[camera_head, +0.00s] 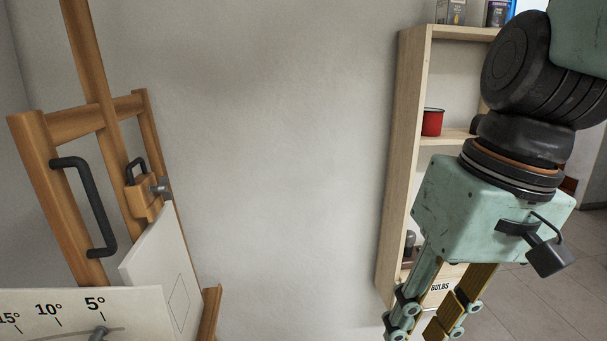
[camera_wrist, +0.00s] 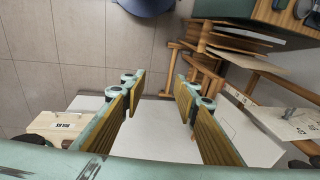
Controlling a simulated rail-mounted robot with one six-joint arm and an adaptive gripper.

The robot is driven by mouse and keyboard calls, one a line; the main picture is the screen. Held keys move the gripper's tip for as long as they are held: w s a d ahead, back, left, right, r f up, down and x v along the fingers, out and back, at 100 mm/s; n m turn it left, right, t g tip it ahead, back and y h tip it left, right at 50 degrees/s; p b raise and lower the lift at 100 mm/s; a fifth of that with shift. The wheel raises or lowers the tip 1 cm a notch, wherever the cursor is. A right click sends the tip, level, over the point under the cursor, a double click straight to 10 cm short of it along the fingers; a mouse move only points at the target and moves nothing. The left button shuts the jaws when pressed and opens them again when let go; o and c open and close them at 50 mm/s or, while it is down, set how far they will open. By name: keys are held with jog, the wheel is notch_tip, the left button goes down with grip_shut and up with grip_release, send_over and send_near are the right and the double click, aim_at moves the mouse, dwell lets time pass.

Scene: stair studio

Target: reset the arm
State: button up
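My gripper (camera_wrist: 160,98) points downward in the wrist view, its two ribbed yellow-brown fingers apart with nothing between them. In the head view my gripper (camera_head: 431,318) hangs at the right on its green housing, in front of the shelf unit, and its fingertips run out of the bottom of the picture. My arm enters from the upper right. The gripper is well to the right of the wooden easel (camera_head: 95,130) and does not appear to touch anything.
A pale wooden shelf unit (camera_head: 404,150) stands against the wall, with a red mug (camera_head: 432,122) on it. The easel has black handles and a scale plate (camera_head: 130,309) marked in degrees. Bare wall lies between. The wrist view shows tiled floor (camera_wrist: 60,60) and stacked boards (camera_wrist: 240,40).

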jog(key=s+d+r+m+t+h, duration=0.1)
jog(key=s+d+r+t+h, duration=0.1)
jog(key=s+d, duration=0.3)
jog(key=shift+s+d+t, duration=0.4)
jog(key=shift+s+t, duration=0.1)
jog(key=shift+s, duration=0.3)
jog(key=shift+c, duration=0.3)
dwell(2.7)
